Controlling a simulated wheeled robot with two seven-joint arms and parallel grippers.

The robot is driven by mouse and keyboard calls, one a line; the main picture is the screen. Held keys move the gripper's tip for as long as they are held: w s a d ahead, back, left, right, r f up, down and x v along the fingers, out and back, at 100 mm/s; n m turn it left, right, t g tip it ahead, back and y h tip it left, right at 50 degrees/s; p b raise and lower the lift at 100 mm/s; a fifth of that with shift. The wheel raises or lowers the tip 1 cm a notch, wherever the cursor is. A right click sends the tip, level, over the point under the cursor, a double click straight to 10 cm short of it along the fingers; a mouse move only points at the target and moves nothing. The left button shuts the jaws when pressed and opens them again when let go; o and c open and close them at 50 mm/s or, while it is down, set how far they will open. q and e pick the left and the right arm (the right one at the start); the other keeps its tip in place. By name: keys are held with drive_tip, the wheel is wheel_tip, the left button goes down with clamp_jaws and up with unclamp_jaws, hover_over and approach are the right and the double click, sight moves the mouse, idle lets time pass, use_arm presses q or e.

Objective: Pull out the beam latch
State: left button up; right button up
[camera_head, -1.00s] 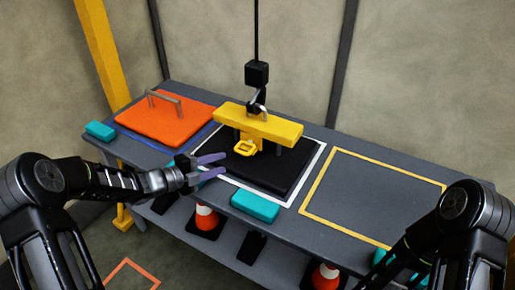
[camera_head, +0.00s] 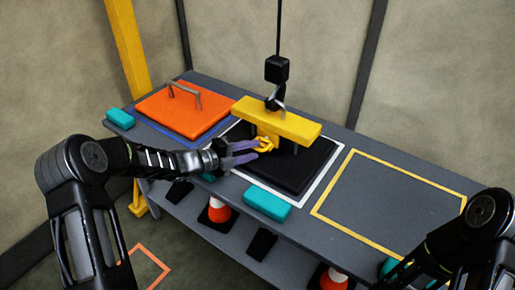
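The yellow beam (camera_head: 290,122) hangs from a black hook (camera_head: 276,92) over a black plate (camera_head: 300,172) framed by a white outline. The beam latch, a yellow loop handle (camera_head: 266,143), sticks out from the beam's near side. My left gripper (camera_head: 246,152) is open, its two purple fingers pointing right, with the tips at the latch loop. I cannot tell whether the fingers touch the loop. My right gripper is out of view; only part of my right arm shows at the lower right.
An orange plate (camera_head: 180,112) with a grey handle lies at the table's left. Teal blocks sit at the left edge (camera_head: 120,118) and front edge (camera_head: 267,203). A yellow outlined area (camera_head: 390,195) at right is empty. Cones (camera_head: 219,210) stand on the lower shelf.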

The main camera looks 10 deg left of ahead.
use_arm(q)
drive_tip(key=shift+x, duration=1.4)
drive_tip(key=c, duration=0.7)
drive_tip(key=shift+s, duration=0.1)
clamp_jaws()
